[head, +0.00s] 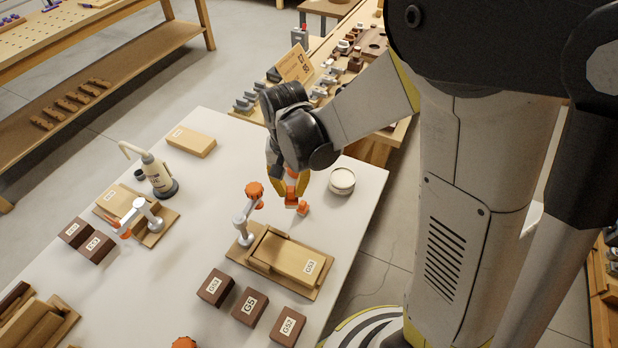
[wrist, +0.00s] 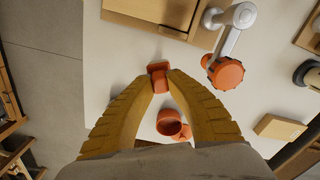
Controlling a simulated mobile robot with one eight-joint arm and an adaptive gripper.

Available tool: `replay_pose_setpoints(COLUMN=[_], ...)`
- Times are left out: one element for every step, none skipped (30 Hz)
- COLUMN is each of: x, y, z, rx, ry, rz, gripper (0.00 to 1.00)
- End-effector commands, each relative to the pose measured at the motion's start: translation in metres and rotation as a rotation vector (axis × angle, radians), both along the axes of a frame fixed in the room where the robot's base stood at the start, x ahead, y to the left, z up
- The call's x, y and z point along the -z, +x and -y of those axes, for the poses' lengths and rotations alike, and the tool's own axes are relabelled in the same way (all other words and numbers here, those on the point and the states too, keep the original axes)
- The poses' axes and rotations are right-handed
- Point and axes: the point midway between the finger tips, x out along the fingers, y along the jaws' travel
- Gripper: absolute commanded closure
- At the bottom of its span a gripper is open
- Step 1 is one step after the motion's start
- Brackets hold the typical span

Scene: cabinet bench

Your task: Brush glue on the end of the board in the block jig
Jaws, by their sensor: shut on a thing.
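My gripper (wrist: 159,84) is shut on a small orange-red piece (wrist: 158,67), low over the white table. Whether this piece is a brush handle I cannot tell. In the head view my gripper (head: 289,184) is beyond the near board jig, with orange parts (head: 302,207) at its fingertips. A red cup-like part (wrist: 169,122) shows between the fingers in the wrist view. The near jig (head: 238,250) holds a tan board (head: 285,255) and has a grey clamp with an orange knob (head: 254,189). A second jig (head: 160,234) with a board and clamp is at left. Which is the block jig is unclear.
A glue bottle (head: 158,175) stands between the left jig and a loose tan block (head: 191,142). A round pale pot (head: 342,180) is right of my gripper. Several dark labelled blocks (head: 249,306) lie before the near jig. The table's middle is fairly clear.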

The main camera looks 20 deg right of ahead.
Motion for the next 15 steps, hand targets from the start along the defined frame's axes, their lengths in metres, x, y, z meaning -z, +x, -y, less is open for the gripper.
replay_pose_setpoints(x=[-0.002,-0.003,-0.004,-0.004,-0.005,-0.006,-0.007,-0.007,-0.007,-0.008,-0.008,-0.008,-0.008,-0.008,-0.007], y=[-0.009,-0.013,-0.02,-0.024,-0.028,-0.034,-0.038,-0.041,-0.045,-0.047,-0.049,-0.052,-0.053,-0.054,-0.055], z=[-0.016,-0.023,-0.033,-0.039,-0.046,-0.053,-0.058,-0.062,-0.067,-0.07,-0.072,-0.075,-0.077,-0.078,-0.078], rx=[0.056,0.098,0.153,0.191,0.227,0.273,0.304,0.332,0.365,0.387,0.406,0.425,0.436,0.446,0.453], ry=[0.0,0.0,0.0,0.0,0.0,0.0,0.0,0.0,0.0,0.0,0.0,0.0,0.0,0.0,0.0], rz=[0.0,0.0,0.0,0.0,0.0,0.0,0.0,-0.001,0.0,0.0,0.0,0.0,0.0,0.0,0.0], gripper=[1.0,1.0,1.0,1.0,1.0,1.0,1.0,1.0,1.0,1.0,1.0,1.0,1.0,1.0,1.0])
